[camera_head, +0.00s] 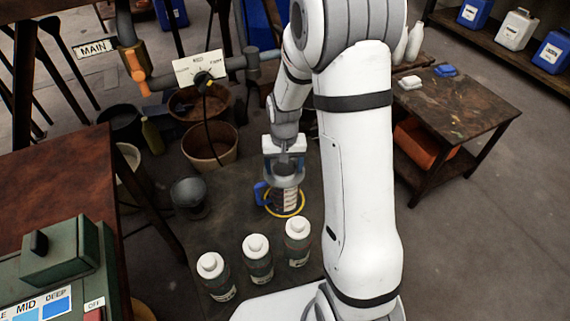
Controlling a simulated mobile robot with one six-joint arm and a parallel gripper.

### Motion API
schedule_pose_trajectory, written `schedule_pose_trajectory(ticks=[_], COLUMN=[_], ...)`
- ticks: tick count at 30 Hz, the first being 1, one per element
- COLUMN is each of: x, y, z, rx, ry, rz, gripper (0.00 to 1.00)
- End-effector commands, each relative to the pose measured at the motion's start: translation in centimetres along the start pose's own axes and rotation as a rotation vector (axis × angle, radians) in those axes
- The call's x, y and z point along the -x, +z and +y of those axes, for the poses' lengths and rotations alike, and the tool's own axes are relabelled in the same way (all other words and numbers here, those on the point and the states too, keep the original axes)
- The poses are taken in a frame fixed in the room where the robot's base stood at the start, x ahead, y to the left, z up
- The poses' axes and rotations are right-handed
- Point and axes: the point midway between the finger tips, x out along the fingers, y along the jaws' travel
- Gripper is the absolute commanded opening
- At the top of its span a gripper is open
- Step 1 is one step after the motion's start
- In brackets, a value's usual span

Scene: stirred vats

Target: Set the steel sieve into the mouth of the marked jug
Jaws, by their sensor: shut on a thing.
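The jug (284,199) stands on the dark bench top, with a blue handle on its left and a yellow ring around its base. My gripper (284,160) points down right above the jug and is shut on the grey steel sieve (284,177). The sieve is at the height of the jug's mouth and covers it in this view. I cannot tell whether it rests in the mouth or hangs just above it. The fingertips are small and partly hidden.
Three white-capped bottles (257,258) stand in front of the jug. A dark grey bowl-shaped vessel (188,196) is to its left. A low side table (458,105) stands at right.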

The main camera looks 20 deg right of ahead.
Motion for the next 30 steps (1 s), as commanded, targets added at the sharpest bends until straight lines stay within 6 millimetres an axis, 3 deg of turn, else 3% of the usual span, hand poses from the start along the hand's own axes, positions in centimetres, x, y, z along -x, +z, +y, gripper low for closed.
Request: schedule_pose_trajectory(ticks=[7,8,17,25,30], x=[0.0,0.0,0.0,0.3,2.6], y=[0.0,0.0,0.0,0.0,-0.1], z=[0.0,0.0,0.0,0.0,0.0], rx=[0.0,0.0,0.0,0.0,0.0], ry=[0.0,0.0,0.0,0.0,-0.001], rz=[0.0,0.0,0.0,0.0,0.003], gripper=[0.46,0.7,0.95,0.95,0.95])
